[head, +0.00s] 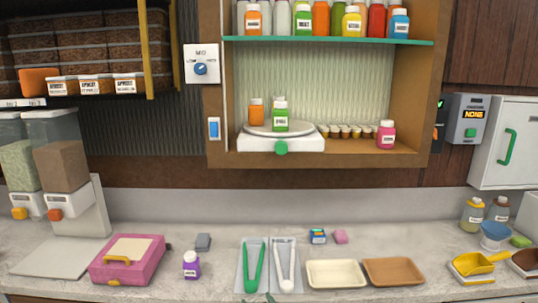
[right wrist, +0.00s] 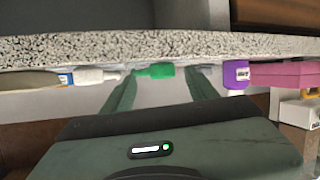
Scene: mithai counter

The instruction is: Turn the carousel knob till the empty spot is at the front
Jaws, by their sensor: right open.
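The carousel is a white round turntable (head: 308,129) on a white base (head: 255,144), standing on the floor of the wooden wall niche. Its green knob (head: 281,148) is on the front of the base. A green labelled bottle (head: 280,118) stands at the front of the turntable, and an orange bottle (head: 256,111) stands at its left. The right side of the turntable looks bare. My right gripper (right wrist: 160,85) is open and empty in the right wrist view, with the counter's tongs beyond its fingers, apart from the knob. My left gripper is not in view.
Small brown cups (head: 345,131) and a pink bottle (head: 386,134) stand right of the carousel. A glass shelf (head: 330,41) with bottles is above. The counter below holds a pink box (head: 128,258), a purple jar (head: 191,265), green tongs (head: 254,265), white tongs (head: 284,265) and trays.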

